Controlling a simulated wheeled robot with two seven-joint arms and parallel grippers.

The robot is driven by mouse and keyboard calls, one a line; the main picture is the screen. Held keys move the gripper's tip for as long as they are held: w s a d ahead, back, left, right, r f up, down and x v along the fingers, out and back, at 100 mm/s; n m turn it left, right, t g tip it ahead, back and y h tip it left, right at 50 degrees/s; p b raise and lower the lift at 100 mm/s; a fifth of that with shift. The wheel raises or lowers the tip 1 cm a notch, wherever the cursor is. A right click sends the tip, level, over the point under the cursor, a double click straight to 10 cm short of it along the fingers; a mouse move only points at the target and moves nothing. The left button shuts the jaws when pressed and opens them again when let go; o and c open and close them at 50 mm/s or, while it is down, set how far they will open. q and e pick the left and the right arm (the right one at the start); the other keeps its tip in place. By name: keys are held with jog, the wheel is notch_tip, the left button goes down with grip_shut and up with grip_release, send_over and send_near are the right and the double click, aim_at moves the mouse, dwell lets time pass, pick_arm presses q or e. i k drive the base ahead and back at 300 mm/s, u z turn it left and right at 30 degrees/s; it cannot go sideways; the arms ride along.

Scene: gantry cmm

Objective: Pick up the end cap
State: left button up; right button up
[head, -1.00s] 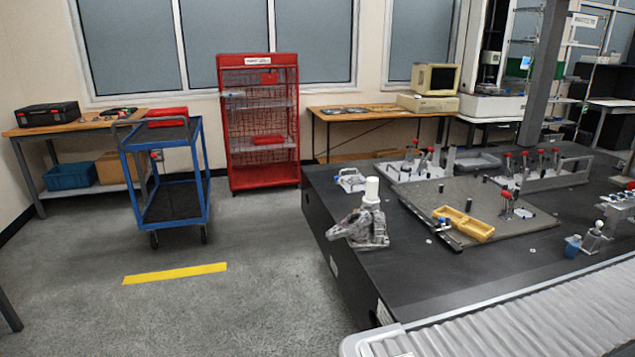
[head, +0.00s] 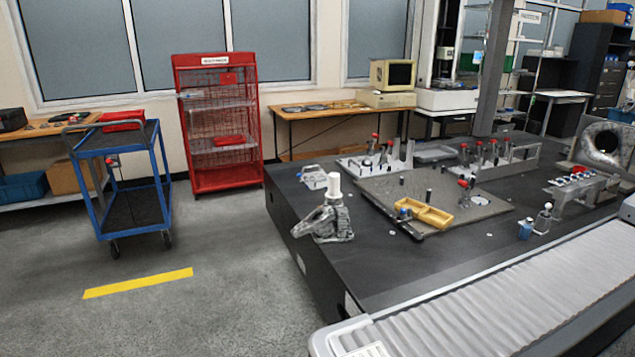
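I cannot tell for sure which thing is the end cap. A large grey metal part with a round opening (head: 603,146) stands at the far right of the black table (head: 390,262). A grey cast metal part (head: 328,222) sits at the table's left edge, with a white cylinder (head: 334,186) upright at it. A yellow tray (head: 427,213) lies on a grey plate on the table. Neither of my grippers is in view.
A ribbed conveyor (head: 500,290) runs along the near side of the table. A blue cart (head: 128,190) and a red wire rack (head: 217,130) stand to the left. A grey column (head: 492,80) rises at the back. The floor around the yellow stripe (head: 138,283) is clear.

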aim_at(316, 176)
jog(key=u, duration=0.9)
jog(key=i, duration=2.9)
jog(key=z, duration=0.75)
jog(key=i, duration=1.7)
jog(key=z, duration=0.75)
